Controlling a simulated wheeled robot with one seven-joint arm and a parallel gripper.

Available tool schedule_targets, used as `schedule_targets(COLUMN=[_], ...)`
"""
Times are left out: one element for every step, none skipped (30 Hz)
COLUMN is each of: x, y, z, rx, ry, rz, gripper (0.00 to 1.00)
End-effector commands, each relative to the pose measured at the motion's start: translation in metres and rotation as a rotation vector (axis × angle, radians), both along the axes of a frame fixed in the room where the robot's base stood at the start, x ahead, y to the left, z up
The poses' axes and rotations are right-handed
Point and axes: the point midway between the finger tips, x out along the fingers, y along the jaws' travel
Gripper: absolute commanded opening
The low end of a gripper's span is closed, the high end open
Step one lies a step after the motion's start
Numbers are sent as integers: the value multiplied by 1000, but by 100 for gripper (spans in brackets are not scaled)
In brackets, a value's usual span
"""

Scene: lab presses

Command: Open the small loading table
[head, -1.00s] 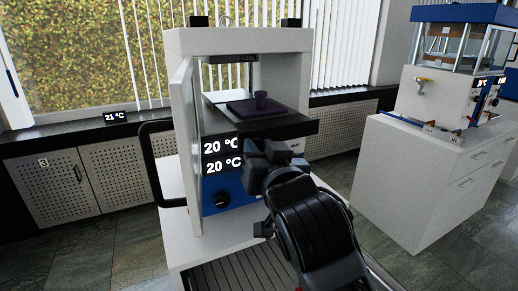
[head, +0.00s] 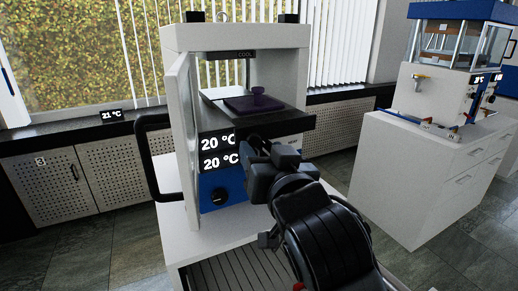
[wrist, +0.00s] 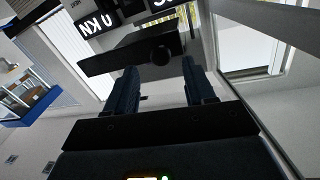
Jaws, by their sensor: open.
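The small press (head: 180,38) is white with a blue lower front and stands on a white cabinet. Its loading table (head: 285,124) is a dark flat plate between the press columns, its front edge facing me. A purple mould (head: 258,102) with a knob lies on it. My gripper (head: 253,148) is at the plate's front, hiding part of the edge. In the wrist view the plate (wrist: 115,58) and its round dark knob (wrist: 161,56) lie just beyond my open, empty fingers (wrist: 160,76). The knob lines up between the fingers; I cannot tell whether they touch.
A clear door (head: 183,115) stands open at the press's left, with a black handle loop (head: 148,165) beside it. Two 20 °C displays (head: 218,153) sit below the plate. A larger blue-topped press (head: 440,90) stands on a white cabinet (head: 425,170) at the right. Floor is free between the cabinets.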

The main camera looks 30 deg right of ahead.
Motion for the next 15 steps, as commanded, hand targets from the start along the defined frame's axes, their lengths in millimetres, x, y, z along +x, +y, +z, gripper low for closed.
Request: schedule_targets(x=[-10, -15, -21, -25, -29, -34, -37, -39, -42, -44, -45, -46, -46, -47, -47], y=[2, 3, 4, 5, 5, 6, 7, 7, 8, 8, 8, 8, 8, 8, 8], z=[-3, -2, -2, -2, -2, -2, -2, -2, -1, -1, -1, -1, 0, 0, 0], rx=[0, 0, 1, 0, 0, 0, 0, 0, 0, 0, 0, 0, 0, 0, 0], ry=[2, 1, 0, 0, 1, 1, 1, 1, 1, 1, 0, 0, 0, 0, 0], rz=[2, 3, 2, 2, 2, 2, 2, 2, 2, 2, 2, 2, 2, 1, 1], gripper=[54, 54, 54, 54, 54, 54, 54, 54, 54, 54, 54, 54, 54, 54, 54])
